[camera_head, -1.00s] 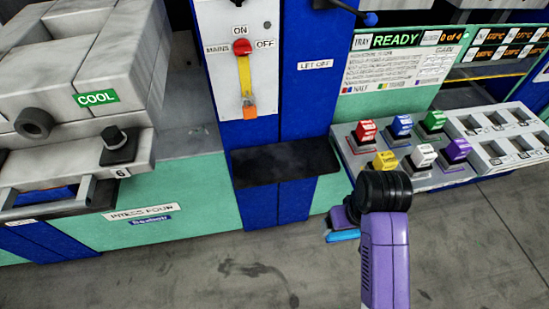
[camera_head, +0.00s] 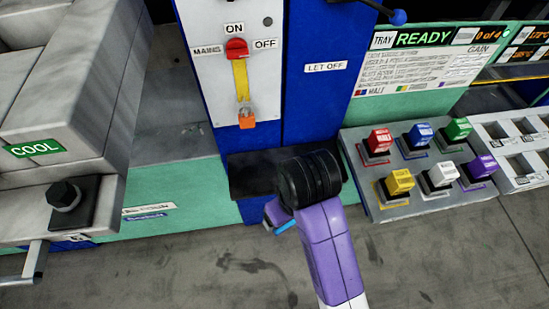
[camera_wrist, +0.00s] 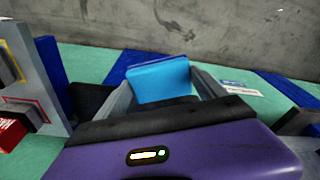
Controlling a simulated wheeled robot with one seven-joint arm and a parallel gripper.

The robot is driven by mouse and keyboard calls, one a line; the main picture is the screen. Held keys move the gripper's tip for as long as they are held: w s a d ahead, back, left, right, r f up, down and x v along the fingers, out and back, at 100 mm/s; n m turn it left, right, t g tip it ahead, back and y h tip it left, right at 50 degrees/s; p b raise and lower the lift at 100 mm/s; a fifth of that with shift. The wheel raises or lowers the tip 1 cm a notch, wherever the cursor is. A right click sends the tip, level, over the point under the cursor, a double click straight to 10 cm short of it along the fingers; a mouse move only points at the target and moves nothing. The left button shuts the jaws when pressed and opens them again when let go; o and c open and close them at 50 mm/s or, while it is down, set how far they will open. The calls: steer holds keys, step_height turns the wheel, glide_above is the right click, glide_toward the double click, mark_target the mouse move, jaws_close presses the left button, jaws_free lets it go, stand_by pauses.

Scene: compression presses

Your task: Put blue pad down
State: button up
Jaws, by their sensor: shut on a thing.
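The blue pad (camera_head: 286,226) shows as a small light-blue edge under my wrist in the head view. In the wrist view the blue pad (camera_wrist: 160,80) sits between the two grey fingers, its flat face in sight. My gripper (camera_head: 274,214) is shut on it, mostly hidden behind the black wrist joint and purple arm. The gripper is in front of the dark shelf (camera_head: 246,178) on the blue column, near its front edge in the picture. I cannot tell the height of the pad over the shelf.
A panel (camera_head: 414,201) with several coloured button blocks stands right of the shelf. An empty slotted tray (camera_head: 511,130) lies beyond it. A grey press (camera_head: 55,130) labelled COOL is at left, its handle (camera_head: 36,262) jutting forward. The mains switch (camera_head: 236,48) is above the shelf. Floor in front is clear.

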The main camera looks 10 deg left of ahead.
glide_above(273, 168)
steer(key=shift+s+d+f+p, duration=0.15)
steer(key=shift+s+f+p, duration=0.05)
steer(key=shift+f, duration=0.45)
steer(key=shift+s+d+f+p, duration=0.1)
steer(key=shift+s+f+p, duration=0.05)
steer(key=shift+f, duration=0.45)
step_height(273, 168, down, 4)
steer(key=shift+r, duration=0.15)
steer(key=shift+w+a+f+p, duration=0.1)
steer(key=shift+f+p, duration=0.1)
steer(key=shift+p, duration=0.15)
steer(key=shift+f, duration=0.2)
steer(key=shift+f, duration=0.15)
steer(key=o, duration=1.4)
steer(key=shift+w, duration=0.1)
